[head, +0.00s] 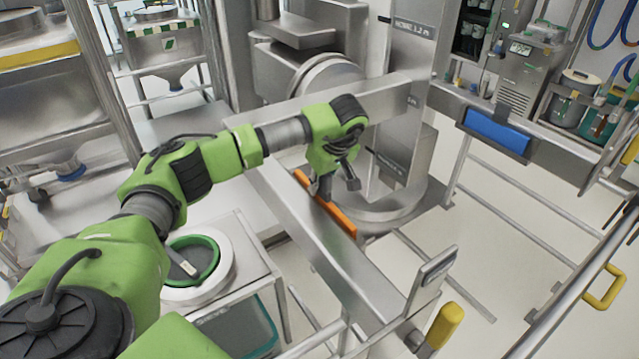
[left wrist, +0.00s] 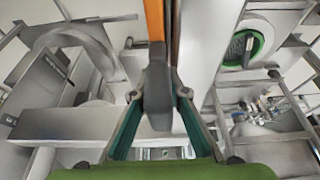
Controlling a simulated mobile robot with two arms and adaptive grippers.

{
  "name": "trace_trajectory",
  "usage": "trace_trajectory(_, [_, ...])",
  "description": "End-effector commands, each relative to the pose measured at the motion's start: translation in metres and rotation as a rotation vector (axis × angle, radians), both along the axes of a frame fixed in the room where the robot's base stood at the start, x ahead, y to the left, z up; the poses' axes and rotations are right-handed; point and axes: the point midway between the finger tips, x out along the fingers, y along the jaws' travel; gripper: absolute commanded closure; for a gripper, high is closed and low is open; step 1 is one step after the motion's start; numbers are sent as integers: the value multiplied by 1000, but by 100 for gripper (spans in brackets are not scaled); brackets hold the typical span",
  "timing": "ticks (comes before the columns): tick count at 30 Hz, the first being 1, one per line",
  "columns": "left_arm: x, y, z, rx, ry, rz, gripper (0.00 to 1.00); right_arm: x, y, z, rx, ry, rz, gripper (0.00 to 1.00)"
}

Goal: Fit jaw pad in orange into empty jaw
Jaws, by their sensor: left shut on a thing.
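The orange jaw pad (head: 341,218) is a long thin strip along the inner edge of a steel beam (head: 325,255) in the head view. My left gripper (head: 335,186) is at the pad, shut on it from above. In the left wrist view the orange strip (left wrist: 155,20) runs up from a dark grey block (left wrist: 157,95) between the fingers of my left gripper (left wrist: 159,95). I cannot tell whether the pad touches the beam or is seated in it. I cannot clearly make out the empty jaw. My right gripper is not in view.
A second steel beam (head: 360,103) crosses behind the gripper, beside the lifter column (head: 402,125). A blue pad in a dark holder (head: 497,130) is at the right. A white round container with a green ring (head: 222,250) stands on the left cart. A yellow-handled lever (head: 444,325) is at front.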

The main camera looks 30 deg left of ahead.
Motion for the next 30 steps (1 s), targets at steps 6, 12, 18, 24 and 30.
trace_trajectory(6, [0, -1, 2, 0, -3, 0, 100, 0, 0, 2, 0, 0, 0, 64])
trace_trajectory(12, [0, -1, 2, 0, -3, 0, 100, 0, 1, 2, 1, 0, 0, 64])
trace_trajectory(18, [0, -1, 0, 0, -2, 0, 100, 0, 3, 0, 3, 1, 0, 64])
trace_trajectory(24, [0, -1, -5, 0, -2, -1, 100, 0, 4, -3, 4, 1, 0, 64])
trace_trajectory(30, [-1, -1, -11, 0, -1, 0, 100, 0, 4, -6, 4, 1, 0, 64])
